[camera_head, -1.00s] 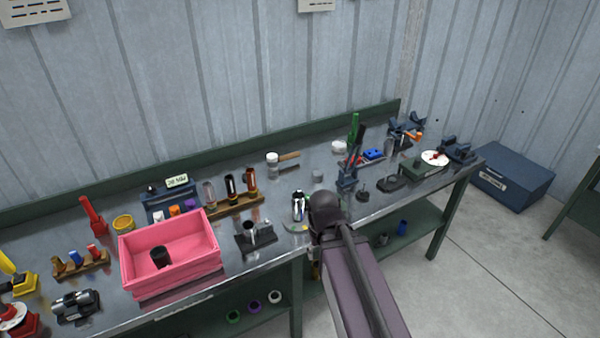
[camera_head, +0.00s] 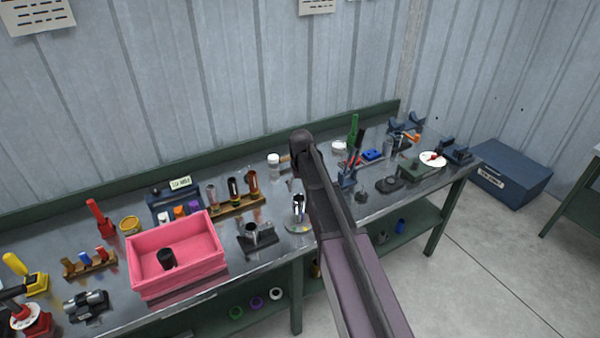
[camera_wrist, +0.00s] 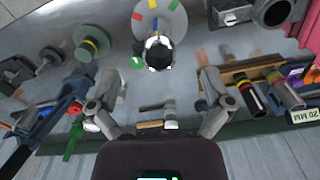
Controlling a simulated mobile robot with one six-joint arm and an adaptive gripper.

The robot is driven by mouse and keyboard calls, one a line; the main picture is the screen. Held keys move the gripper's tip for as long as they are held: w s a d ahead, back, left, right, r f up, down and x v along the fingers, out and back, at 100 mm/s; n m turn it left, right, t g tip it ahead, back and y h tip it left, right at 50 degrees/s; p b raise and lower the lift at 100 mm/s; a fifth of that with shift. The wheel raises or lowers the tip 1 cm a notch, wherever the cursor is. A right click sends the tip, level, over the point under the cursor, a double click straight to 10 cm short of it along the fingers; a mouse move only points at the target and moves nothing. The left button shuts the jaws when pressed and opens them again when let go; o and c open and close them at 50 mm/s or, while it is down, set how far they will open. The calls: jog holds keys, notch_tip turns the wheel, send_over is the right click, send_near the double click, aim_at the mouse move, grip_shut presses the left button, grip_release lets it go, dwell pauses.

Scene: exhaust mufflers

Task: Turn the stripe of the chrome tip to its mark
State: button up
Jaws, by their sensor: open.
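The chrome tip (camera_head: 298,205) stands upright on a pale round plate (camera_head: 297,228) near the bench's front edge. In the wrist view I look down on the chrome tip (camera_wrist: 158,53), a bright ring with a dark opening. Red, yellow, green and blue marks show on the plate (camera_wrist: 176,22) around it. The blue mark lies close to the tip; I cannot make out the tip's stripe. My gripper (camera_wrist: 160,80) is open and empty, its fingers spread to either side, apart from the tip. The arm's raised end hides the fingers in the head view.
A pink bin (camera_head: 150,245) holding a dark cylinder stands to the left. A dark holder with a metal tube (camera_head: 254,237) is close left of the plate. A wooden rack of tubes (camera_head: 236,203) and a mallet (camera_head: 274,159) lie behind. Fixtures crowd the right.

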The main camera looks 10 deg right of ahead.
send_near(299, 205)
jog(key=w+r, duration=0.2)
jog(key=shift+w+d+f, duration=0.1)
jog(key=shift+d+f, duration=0.1)
jog(key=shift+d, duration=0.05)
jog(key=shift+f, duration=0.15)
notch_tip(299, 205, down, 14)
jog(key=b, duration=1.3)
jog(key=shift+r, duration=0.25)
jog(key=c, duration=1.1)
jog(key=shift+n, duration=0.3)
